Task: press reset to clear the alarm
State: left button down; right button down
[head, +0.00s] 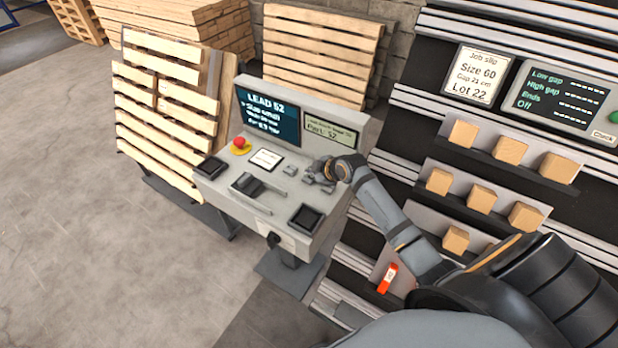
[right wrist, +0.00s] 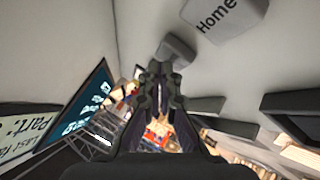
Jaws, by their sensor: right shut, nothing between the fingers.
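The control console (head: 240,190) stands in the middle of the head view with a dark screen (head: 268,112) reading "LEAD 52" and a smaller display (head: 331,130). My right gripper (head: 316,177) is shut and empty, low over grey buttons on the right of the panel. In the right wrist view its closed fingers (right wrist: 160,88) are close to a grey button (right wrist: 177,50); I cannot tell if they touch. A key marked "Home" (right wrist: 226,14) is beside that button. I cannot read a reset label in either view. My left gripper is not in view.
A rack with wooden blocks (head: 510,150) is at right. The floor at left is clear.

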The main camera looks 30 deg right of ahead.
aim_at(311, 179)
jog(key=shift+f+b, duration=0.3)
jog(key=shift+f, duration=0.2)
dwell(0.4)
dwell(0.3)
jog(key=shift+r+p, duration=0.85)
jog(key=shift+r, duration=0.05)
notch_tip(311, 179, up, 5)
jog(key=p, duration=0.4)
jog(key=shift+r+p, duration=0.1)
jog(key=shift+p, duration=0.3)
